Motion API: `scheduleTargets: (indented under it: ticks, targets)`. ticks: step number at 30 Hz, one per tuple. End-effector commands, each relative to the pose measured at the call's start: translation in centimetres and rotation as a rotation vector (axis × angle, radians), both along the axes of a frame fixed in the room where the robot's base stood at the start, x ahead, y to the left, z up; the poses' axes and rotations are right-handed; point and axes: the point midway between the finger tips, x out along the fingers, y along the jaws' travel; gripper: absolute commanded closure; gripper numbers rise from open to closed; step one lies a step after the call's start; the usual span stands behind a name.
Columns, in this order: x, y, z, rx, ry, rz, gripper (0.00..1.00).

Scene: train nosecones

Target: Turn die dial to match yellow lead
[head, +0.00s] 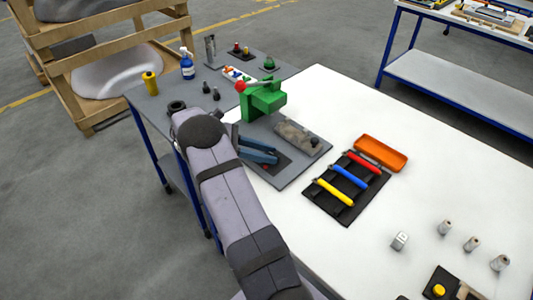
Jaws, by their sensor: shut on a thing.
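The yellow lead (335,192) lies nearest in a black rack (322,210), beside a blue lead (350,177) and a red lead (363,164). A green press-like tool (262,101) with a red ball (240,86) on its lever stands at the back edge of the grey mat (290,177). I cannot make out a die dial or its setting at this size. My grey arm reaches up from the bottom to left of the mat. My gripper's fingers do not show, so what they touch is hidden.
A blue-handled tool (258,155) and a grey block (302,138) lie on the mat. An orange tray (381,154) sits behind the rack. Small metal cylinders (472,244) and a yellow button (438,291) are at right. Bottles and small parts crowd the grey bench (220,101).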

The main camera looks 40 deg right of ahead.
Motion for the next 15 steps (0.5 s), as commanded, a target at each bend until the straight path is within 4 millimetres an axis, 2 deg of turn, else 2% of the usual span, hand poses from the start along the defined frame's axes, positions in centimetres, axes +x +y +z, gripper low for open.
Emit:
scheduleTargets:
  ticks: [15]
  targets:
    - [0.32, -0.44, -0.13, -0.001, 0.001, -0.246, 0.96]
